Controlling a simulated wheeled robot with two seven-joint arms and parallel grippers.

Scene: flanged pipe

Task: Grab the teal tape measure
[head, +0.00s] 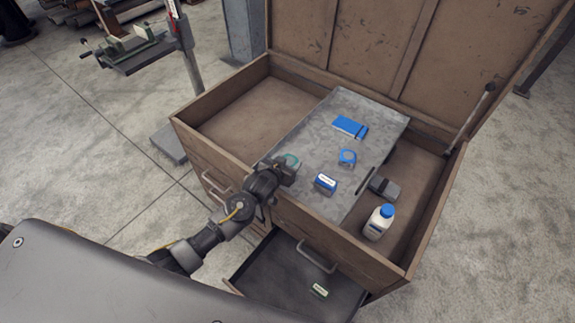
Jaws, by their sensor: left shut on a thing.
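The teal tape measure (291,161) shows as a small rounded teal shape at the left edge of the grey panel inside the open wooden chest. My left gripper (286,171) reaches over the chest's front wall and is shut on the tape measure. The gripper hides the near part of it. I cannot tell whether the tape measure touches the panel. My right gripper is not in view.
A white bottle (378,224) and a dark grey item (384,188) sit at right. An open lower drawer (285,280) juts out in front.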

